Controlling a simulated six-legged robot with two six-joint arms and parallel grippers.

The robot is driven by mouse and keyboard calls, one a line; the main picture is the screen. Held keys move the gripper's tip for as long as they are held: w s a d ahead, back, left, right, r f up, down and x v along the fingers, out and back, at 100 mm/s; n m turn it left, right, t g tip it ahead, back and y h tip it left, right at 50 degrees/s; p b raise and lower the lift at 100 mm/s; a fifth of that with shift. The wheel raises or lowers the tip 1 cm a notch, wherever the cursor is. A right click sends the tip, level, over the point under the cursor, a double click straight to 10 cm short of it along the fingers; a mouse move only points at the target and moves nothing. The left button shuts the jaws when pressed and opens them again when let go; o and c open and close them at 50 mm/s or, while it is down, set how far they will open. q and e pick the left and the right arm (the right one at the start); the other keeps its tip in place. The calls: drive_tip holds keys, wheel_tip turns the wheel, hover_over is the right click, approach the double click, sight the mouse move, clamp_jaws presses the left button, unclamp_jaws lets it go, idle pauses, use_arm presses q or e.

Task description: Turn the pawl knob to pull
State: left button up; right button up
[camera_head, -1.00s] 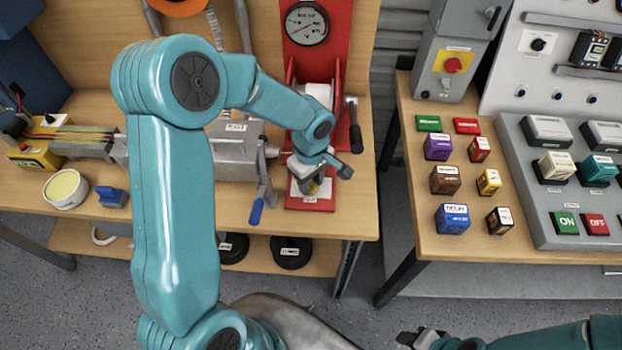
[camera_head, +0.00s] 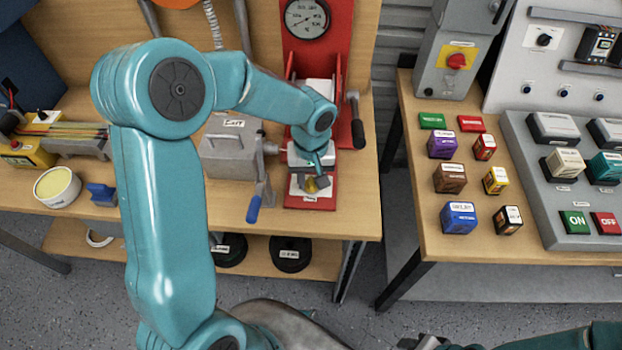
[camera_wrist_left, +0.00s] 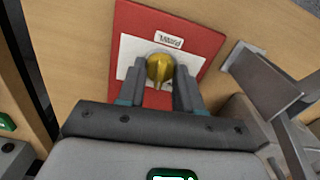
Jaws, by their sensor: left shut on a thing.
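The pawl knob is a yellow knob (camera_wrist_left: 160,68) on a white plate on a red base (camera_wrist_left: 200,32), with a "PAWL" label beside it in the left wrist view. Part of the knob is hidden between the fingers. My right gripper (camera_head: 425,342) shows only partly at the bottom edge of the head view, and its jaws are unclear.
A grey box with a blue-handled crank (camera_head: 254,209) stands left of the red stand. A black-ended lever (camera_head: 357,132) is on its right. A dial gauge (camera_head: 307,19) sits above. The right table holds several coloured blocks and a control panel (camera_head: 530,190).

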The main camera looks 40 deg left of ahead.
sight(310, 182)
use_arm(q)
drive_tip(key=m, duration=0.5)
drive_tip(key=shift+m+b, duration=0.3)
drive_tip(key=shift+b, duration=0.05)
drive_tip(key=shift+m, duration=2.3)
drive_tip(key=o, duration=1.1)
drive_tip(key=shift+c, duration=0.2)
drive_tip(key=shift+r, duration=0.1)
wheel_tip(310, 182, up, 16)
drive_tip(key=p, duration=0.1)
drive_tip(key=shift+s, duration=0.2)
